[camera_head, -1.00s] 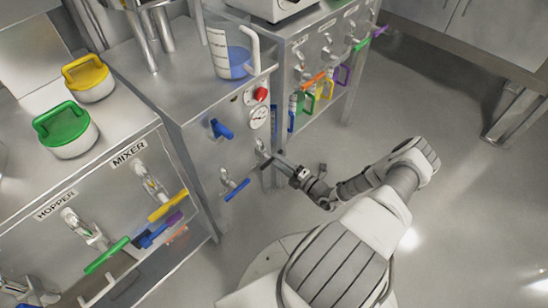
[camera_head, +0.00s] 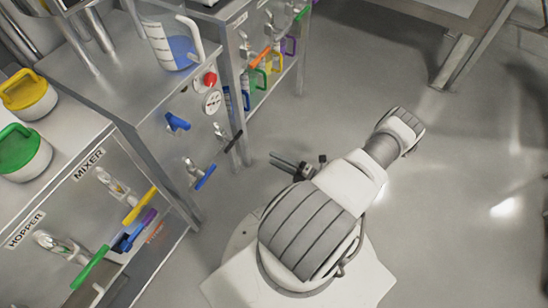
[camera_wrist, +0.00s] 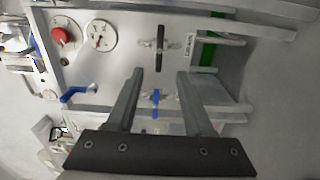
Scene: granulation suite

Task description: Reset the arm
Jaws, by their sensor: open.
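My gripper (camera_head: 290,163) is open and empty in the head view. It hangs over the floor to the right of the steel cabinet, close to my folded arm. In the wrist view my gripper (camera_wrist: 157,95) shows its two fingers spread apart. Between and beyond them is the cabinet front, with a valve with a black handle (camera_wrist: 160,48) and a valve with a blue handle (camera_wrist: 155,104). The fingers appear apart from both. In the head view the black handle (camera_head: 237,138) and blue handle (camera_head: 205,177) stand left of the gripper.
The cabinet front carries a red button (camera_head: 210,79), a gauge (camera_head: 212,102) and a blue lever (camera_head: 177,122). A jug of blue liquid (camera_head: 182,52) stands on top. Valves with coloured handles (camera_head: 138,206) line the HOPPER and MIXER panel. The floor (camera_head: 460,170) at right is clear.

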